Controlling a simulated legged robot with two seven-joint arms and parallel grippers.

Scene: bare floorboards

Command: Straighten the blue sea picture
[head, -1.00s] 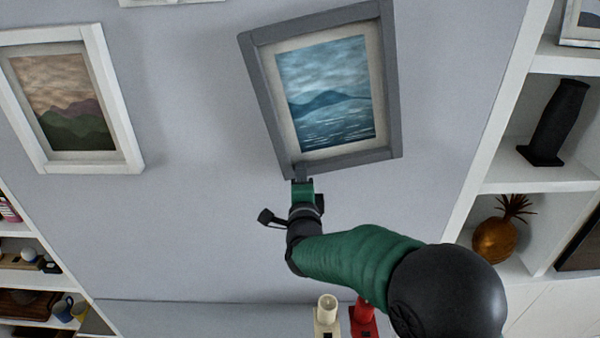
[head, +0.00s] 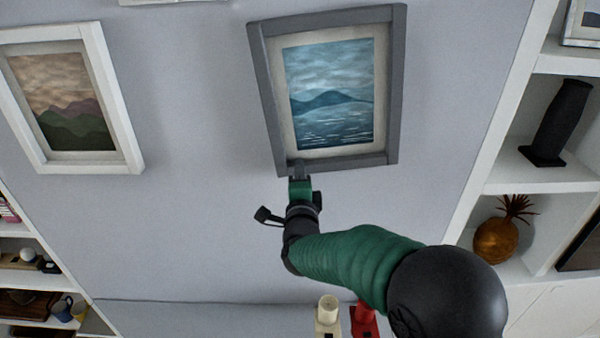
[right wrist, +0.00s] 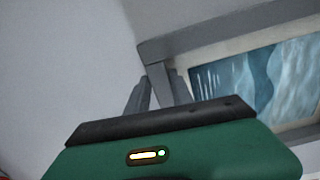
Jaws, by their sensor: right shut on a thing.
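The blue sea picture (head: 330,95) hangs on the grey wall in a grey frame (head: 392,90), and its frame still leans slightly in the head view. It also shows in the right wrist view (right wrist: 245,78). My right gripper (head: 298,168) is at the lower left corner of the frame. In the right wrist view my right gripper (right wrist: 160,90) has its two fingers on either side of the frame's corner piece, shut on it. My left gripper is not in view.
A white-framed mountain picture (head: 75,100) hangs to the left. White shelves at the right hold a black vase (head: 557,122) and a golden pineapple (head: 497,238). A cream object (head: 327,312) and a red object (head: 364,318) stand below my arm.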

